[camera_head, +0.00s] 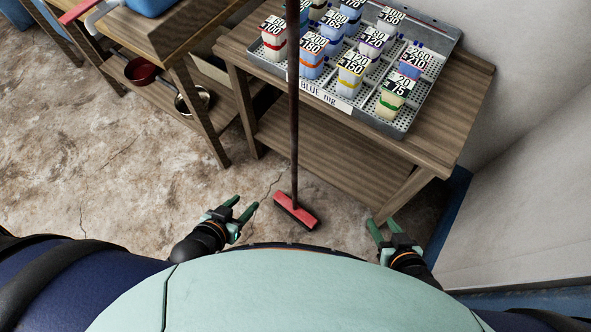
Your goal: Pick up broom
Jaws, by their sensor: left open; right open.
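The broom has a red head (295,211) with dark bristles on the stone floor. Its long dark handle (293,110) rises upright in front of the wooden table, past the top of the view. My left gripper (242,207) is open and empty, to the left of the broom head and apart from it. My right gripper (384,227) is open and empty, to the right of the broom head, near the table's front leg. Neither gripper touches the broom.
A wooden table (440,140) with a lower shelf holds a grey tray (397,131) of several labelled containers. Another wooden table (130,40) at the left has pots (141,71) on its low shelf. A pale wall (530,200) bounds the right. Floor (100,160) at the left is clear.

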